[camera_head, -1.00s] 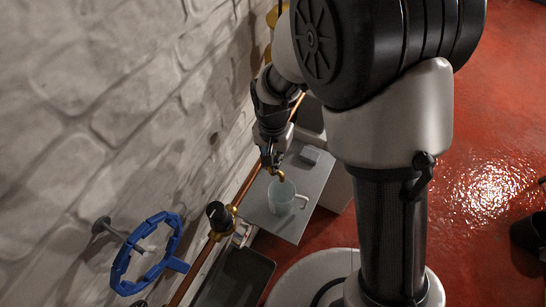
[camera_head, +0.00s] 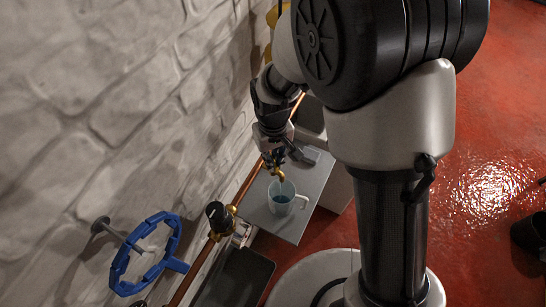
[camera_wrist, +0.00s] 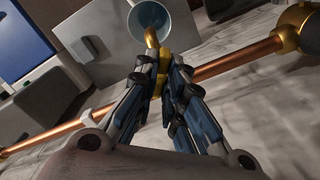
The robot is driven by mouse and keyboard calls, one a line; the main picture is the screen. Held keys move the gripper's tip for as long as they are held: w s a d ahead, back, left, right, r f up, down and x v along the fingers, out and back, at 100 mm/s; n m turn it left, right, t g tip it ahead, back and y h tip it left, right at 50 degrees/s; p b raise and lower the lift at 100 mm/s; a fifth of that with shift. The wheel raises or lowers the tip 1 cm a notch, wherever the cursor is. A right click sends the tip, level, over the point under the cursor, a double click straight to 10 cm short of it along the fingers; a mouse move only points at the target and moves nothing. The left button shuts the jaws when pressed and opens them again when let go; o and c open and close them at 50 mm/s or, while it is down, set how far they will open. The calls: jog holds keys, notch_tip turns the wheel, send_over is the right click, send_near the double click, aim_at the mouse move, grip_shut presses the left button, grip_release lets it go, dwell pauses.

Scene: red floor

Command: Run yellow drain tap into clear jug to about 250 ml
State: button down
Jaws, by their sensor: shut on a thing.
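The yellow drain tap (camera_wrist: 161,68) sits on the copper pipe, and its curved spout (camera_head: 279,173) points down over the jug. My gripper (camera_wrist: 163,88) is shut on the tap's handle; the fingers hide most of the handle. The clear jug (camera_head: 283,205) stands upright on a grey shelf, handle to the right, under the spout. A thin bluish stream seems to run from the spout into it, and bluish water shows inside. Its level cannot be read against any marks. The jug's mouth also shows in the wrist view (camera_wrist: 166,14), partly cut off.
The grey shelf (camera_head: 288,229) has bare room around the jug. The copper pipe (camera_head: 249,183) runs along the stone wall, with a black-capped brass fitting (camera_head: 219,214). A blue handwheel (camera_head: 120,268) stands out at lower left. Red floor (camera_head: 490,110) lies open on the right.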

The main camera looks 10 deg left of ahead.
jog(key=shift+n, duration=0.5)
jog(key=c, duration=1.7)
grip_release()
jog(key=shift+r, duration=0.15)
notch_tip(320, 180, up, 12)
jog(key=shift+f, duration=0.1)
